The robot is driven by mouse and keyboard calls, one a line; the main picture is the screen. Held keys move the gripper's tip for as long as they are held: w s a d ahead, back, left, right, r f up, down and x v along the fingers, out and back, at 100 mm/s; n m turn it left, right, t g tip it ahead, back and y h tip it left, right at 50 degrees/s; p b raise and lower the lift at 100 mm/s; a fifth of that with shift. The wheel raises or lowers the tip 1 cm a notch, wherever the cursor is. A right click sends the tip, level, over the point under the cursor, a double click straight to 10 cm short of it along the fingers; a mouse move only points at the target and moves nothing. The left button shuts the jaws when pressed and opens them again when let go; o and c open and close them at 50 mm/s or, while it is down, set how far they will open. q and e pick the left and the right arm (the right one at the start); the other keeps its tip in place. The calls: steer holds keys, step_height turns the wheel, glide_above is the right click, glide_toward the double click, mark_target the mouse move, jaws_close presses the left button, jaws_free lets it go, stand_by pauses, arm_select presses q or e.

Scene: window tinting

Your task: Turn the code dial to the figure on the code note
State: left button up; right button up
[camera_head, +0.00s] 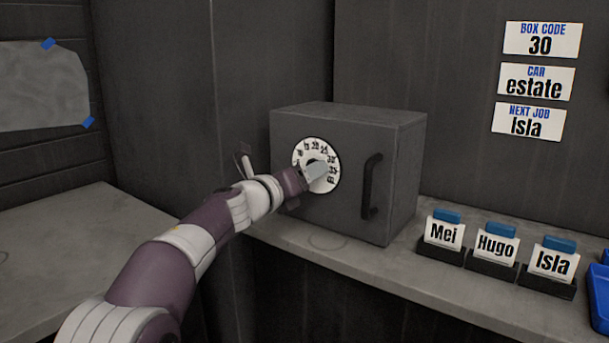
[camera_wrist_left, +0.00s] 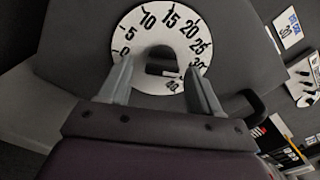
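The code dial (camera_head: 301,158) is a white disc with black figures on the front of a grey box (camera_head: 400,150). In the left wrist view the dial (camera_wrist_left: 125,35) shows figures from 0 up past 30, some hidden by a finger. Its dark centre knob (camera_wrist_left: 160,68) shows between my fingers; I cannot make out a pointer. The code note (camera_head: 541,40) on the back wall reads "BOX CODE 30". My left gripper (camera_head: 316,171) is at the dial's centre. In the wrist view its fingers (camera_wrist_left: 157,70) stand apart, either side of the knob; contact is unclear. My right gripper is out of view.
The box has a dark handle (camera_head: 371,187) right of the dial. It stands on a grey counter (camera_head: 330,255). Name cards Mei (camera_head: 443,233), Hugo (camera_head: 495,245) and Isla (camera_head: 552,262) stand in holders to the right. A blue tray (camera_head: 599,295) is at the right edge.

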arm_select(q)
steer(key=shift+r, duration=0.1)
steer(key=b+v, duration=0.1)
steer(key=v, duration=1.1)
steer(key=shift+s+a, duration=0.2)
steer(key=shift+s, duration=0.1)
